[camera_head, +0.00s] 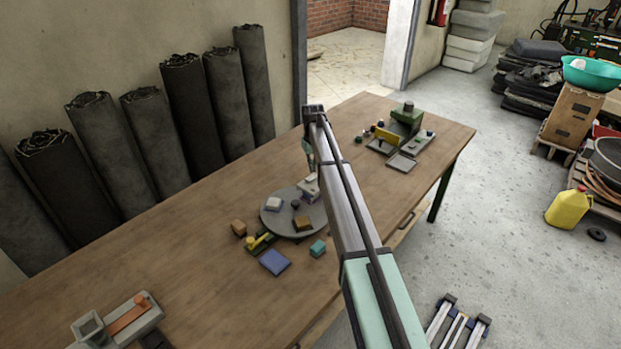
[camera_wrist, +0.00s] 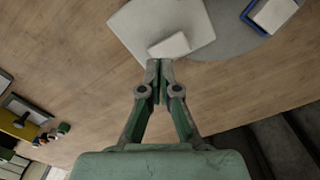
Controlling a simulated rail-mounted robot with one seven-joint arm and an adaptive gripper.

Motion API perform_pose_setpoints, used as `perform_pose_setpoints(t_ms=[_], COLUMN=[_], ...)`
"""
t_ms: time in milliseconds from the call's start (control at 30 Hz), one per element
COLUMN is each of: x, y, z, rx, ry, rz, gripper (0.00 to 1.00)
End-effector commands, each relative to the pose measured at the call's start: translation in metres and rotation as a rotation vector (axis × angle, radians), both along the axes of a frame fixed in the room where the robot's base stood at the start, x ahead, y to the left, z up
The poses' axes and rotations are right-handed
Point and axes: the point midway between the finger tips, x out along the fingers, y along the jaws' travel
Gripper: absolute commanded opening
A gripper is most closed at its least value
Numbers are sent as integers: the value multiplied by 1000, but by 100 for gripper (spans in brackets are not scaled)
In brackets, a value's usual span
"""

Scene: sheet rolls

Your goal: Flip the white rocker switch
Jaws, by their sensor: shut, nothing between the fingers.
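The white rocker switch shows in the wrist view as a small white rocker (camera_wrist: 168,45) on a pale square base (camera_wrist: 140,25). In the head view the pale switch unit (camera_head: 309,186) is at the far edge of the round grey disc (camera_head: 275,222), partly hidden by my arm. My gripper (camera_wrist: 160,64) is shut and empty, with its fingertips right at the near edge of the rocker; I cannot tell whether they touch. In the head view my gripper (camera_head: 311,166) is just above the switch unit, partly covered by my arm. The rocker's tilt is unclear.
The disc also carries a pale block (camera_head: 273,204) and a brown block (camera_head: 303,223). A blue block (camera_head: 275,262), a teal cube (camera_head: 318,248) and a yellow-handled item (camera_head: 259,241) lie nearby. A green fixture (camera_head: 405,120) stands farther back. Wood between them is clear.

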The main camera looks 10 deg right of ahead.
Motion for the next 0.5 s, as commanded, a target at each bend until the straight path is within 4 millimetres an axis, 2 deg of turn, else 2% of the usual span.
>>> perform_pose_setpoints(t_ms=[500], x=[0], y=[0], z=[39], rx=[0], ry=[0], rz=[0], gripper=[0])
